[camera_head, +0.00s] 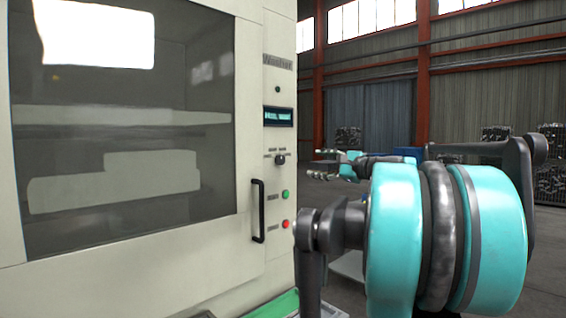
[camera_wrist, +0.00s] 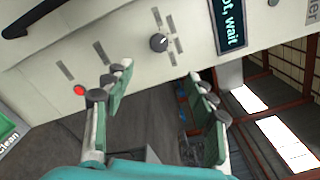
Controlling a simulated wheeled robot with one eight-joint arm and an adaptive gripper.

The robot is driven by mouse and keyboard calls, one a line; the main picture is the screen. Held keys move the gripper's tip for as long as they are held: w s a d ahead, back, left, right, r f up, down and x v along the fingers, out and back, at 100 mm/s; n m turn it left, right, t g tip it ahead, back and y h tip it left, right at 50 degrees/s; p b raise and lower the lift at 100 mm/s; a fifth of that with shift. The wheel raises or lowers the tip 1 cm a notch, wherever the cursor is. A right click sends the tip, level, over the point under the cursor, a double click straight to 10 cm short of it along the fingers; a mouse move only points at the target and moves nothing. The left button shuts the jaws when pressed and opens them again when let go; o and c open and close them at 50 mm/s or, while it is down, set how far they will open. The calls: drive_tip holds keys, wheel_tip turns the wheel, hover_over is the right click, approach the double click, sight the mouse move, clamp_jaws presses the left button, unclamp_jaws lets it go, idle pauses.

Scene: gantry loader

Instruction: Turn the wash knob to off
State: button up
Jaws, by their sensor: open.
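The wash knob, a small dark round knob (camera_head: 280,159), is on the narrow control panel of the cream machine, below the lit display. In the wrist view the knob (camera_wrist: 158,42) shows a pale pointer mark and several label plates around it, too small to read. My gripper (camera_head: 322,166) is to the right of the knob in the head view, its fingers toward the panel. In the wrist view my gripper (camera_wrist: 158,80) is open and empty. Its two fingers are wide apart, with the knob beyond the gap, untouched.
The display (camera_head: 278,117) is above the knob. A green button (camera_head: 285,194) and a red button (camera_head: 285,224) are below it. A black door handle (camera_head: 258,211) sticks out left of the buttons. Open floor lies right of the machine.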

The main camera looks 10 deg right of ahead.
sight(282, 160)
drive_tip(key=x, duration=1.6)
drive_tip(key=shift+f, duration=0.15)
drive_tip(key=c, duration=1.2)
drive_tip(key=shift+o, duration=0.2)
drive_tip(key=shift+n, duration=0.3)
drive_tip(key=n, duration=0.4)
drive_tip(key=shift+n, duration=2.3)
